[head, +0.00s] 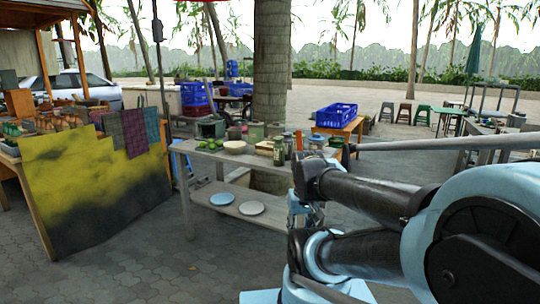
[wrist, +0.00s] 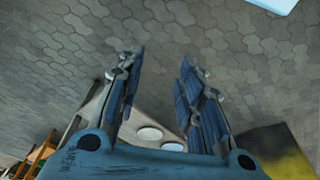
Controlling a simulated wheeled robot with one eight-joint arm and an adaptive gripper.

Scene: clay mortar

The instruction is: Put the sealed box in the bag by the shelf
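My gripper (wrist: 162,58) is open in the wrist view, its two fingers apart with only paving between their tips. In the head view the gripper (head: 303,212) hangs at the right end of a grey wooden shelf (head: 192,196), partly hidden by my own arm. A small tan box-like item (head: 265,147) stands among jars on the shelf top; I cannot tell whether it is the sealed box. I cannot make out a bag for certain in either view.
Plates lie on the lower shelf, one blue (head: 222,198) and one pale (head: 250,208). A stall table with a yellow-black cloth (head: 95,190) stands at left. A tree trunk (head: 271,70) rises behind the shelf. Paving (head: 130,265) in front is clear.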

